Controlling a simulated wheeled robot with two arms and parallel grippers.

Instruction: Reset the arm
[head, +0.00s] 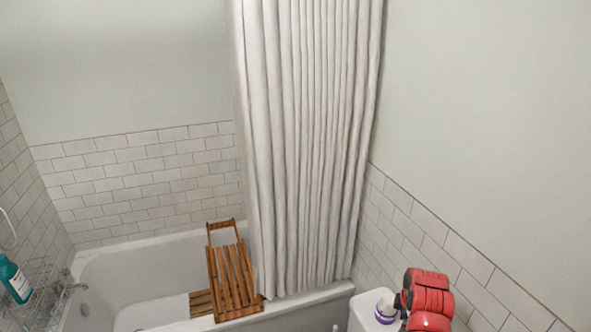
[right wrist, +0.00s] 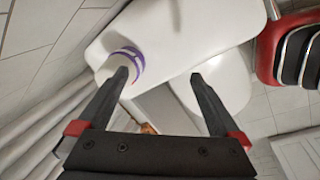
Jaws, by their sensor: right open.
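My right gripper (right wrist: 160,76) is open in the right wrist view, with its two black fingers spread and nothing held between them. A white container with a purple band (right wrist: 133,56) shows behind the tip of the left-hand finger; I cannot tell whether they touch. In the head view my red right arm (head: 428,298) is at the lower right, beside the white toilet tank (head: 362,310). The purple-banded container (head: 386,309) stands on the tank there, partly hidden by my arm. My left gripper is not in view.
A white bathtub (head: 105,268) lies at the left, with a slatted wooden rack (head: 233,275) across its edge. A pale curtain (head: 310,150) hangs beside it. A wire basket (head: 40,285) with a teal bottle (head: 13,278) is at far left. A tiled wall (head: 425,235) runs along the right.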

